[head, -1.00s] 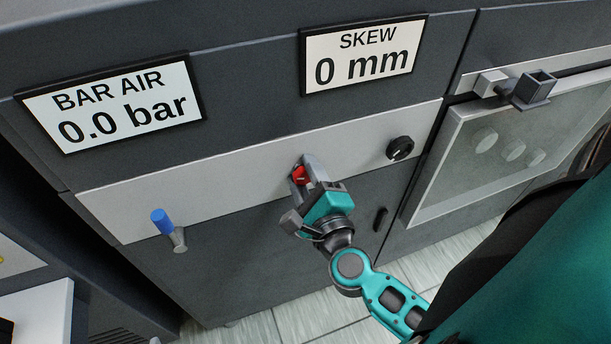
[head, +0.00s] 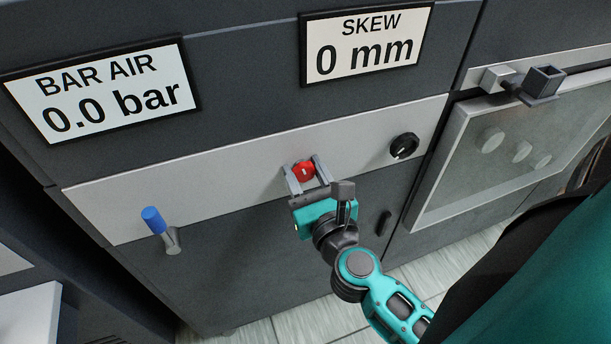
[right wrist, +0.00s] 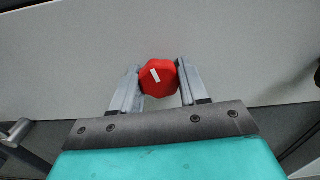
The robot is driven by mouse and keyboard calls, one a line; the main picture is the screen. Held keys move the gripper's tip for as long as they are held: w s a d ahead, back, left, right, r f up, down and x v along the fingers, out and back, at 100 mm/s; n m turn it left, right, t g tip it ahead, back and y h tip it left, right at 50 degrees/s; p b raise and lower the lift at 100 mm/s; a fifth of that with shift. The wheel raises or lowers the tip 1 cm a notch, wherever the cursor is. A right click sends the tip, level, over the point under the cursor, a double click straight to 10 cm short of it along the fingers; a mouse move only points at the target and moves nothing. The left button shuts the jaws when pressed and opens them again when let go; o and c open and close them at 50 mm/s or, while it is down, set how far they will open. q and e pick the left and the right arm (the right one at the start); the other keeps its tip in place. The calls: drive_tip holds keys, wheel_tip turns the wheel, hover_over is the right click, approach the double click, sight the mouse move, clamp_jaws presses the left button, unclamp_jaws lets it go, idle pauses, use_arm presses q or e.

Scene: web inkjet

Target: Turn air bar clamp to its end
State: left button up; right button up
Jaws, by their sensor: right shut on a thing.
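A red knob (head: 303,171) with a white mark sits on the light grey panel strip, below and left of the SKEW display. No label on it is readable; I take it for the air bar clamp. My right gripper (head: 305,174) is shut on this knob, one finger on each side. In the right wrist view the red knob (right wrist: 158,77) is between the tips of the right gripper (right wrist: 159,80), its short white mark slightly tilted. My left gripper is not in view.
A blue-tipped lever (head: 155,221) is at the left of the strip and a black knob (head: 404,146) at its right. The BAR AIR display (head: 101,92) reads 0.0 bar; the SKEW display (head: 367,46) reads 0 mm. A framed window (head: 510,150) is at right.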

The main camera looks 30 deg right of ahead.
drive_tip(key=shift+m, duration=0.7)
use_arm(q)
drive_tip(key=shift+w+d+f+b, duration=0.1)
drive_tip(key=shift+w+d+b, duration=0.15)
drive_tip(key=shift+b, duration=0.2)
use_arm(e)
drive_tip(key=shift+m, duration=0.8)
drive_tip(key=shift+r, duration=0.1)
drive_tip(key=o, duration=1.1)
drive_tip(key=shift+c, duration=0.2)
